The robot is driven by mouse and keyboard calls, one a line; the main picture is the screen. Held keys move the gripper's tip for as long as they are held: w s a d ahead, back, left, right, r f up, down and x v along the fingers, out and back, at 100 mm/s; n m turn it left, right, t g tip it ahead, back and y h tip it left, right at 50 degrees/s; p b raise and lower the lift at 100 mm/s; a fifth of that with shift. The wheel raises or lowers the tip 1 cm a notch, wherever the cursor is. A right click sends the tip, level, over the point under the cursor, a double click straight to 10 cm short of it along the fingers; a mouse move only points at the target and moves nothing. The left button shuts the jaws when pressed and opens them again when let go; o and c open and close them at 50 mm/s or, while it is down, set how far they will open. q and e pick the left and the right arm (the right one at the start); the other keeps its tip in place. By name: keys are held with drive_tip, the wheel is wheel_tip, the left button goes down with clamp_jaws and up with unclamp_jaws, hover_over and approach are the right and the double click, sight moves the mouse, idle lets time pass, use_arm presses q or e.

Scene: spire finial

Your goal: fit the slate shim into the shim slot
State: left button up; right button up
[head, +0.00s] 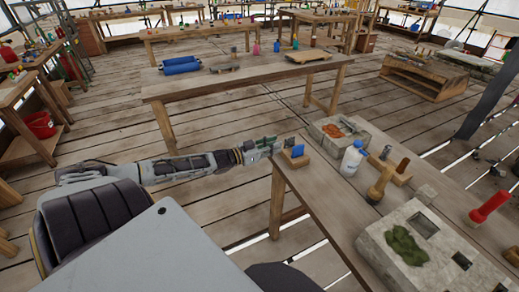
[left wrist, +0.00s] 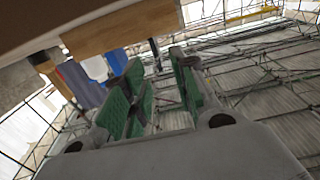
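My left gripper (head: 265,147) is beside the near left corner of the right-hand workbench. In the left wrist view its green-padded fingers (left wrist: 158,85) stand apart with nothing between them. A blue piece in a wooden block (head: 297,152) is just right of the gripper on the bench. A slate-blue piece (head: 403,165) stands in a wooden holder farther right. I cannot tell which piece is the slate shim. A pale stone block (head: 388,247) with green moss and dark square openings is at the bench's near end; I cannot tell which opening is the shim slot. My right gripper is out of view.
In the left wrist view a wooden bench edge (left wrist: 125,27) is close above the fingers.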

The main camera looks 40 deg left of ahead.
use_arm(q)
drive_tip(key=p+v, duration=0.1)
drive_tip(key=v, duration=0.4)
drive_tip(key=shift+s+a+p, duration=0.15)
drive_tip(key=shift+s+p, duration=0.25)
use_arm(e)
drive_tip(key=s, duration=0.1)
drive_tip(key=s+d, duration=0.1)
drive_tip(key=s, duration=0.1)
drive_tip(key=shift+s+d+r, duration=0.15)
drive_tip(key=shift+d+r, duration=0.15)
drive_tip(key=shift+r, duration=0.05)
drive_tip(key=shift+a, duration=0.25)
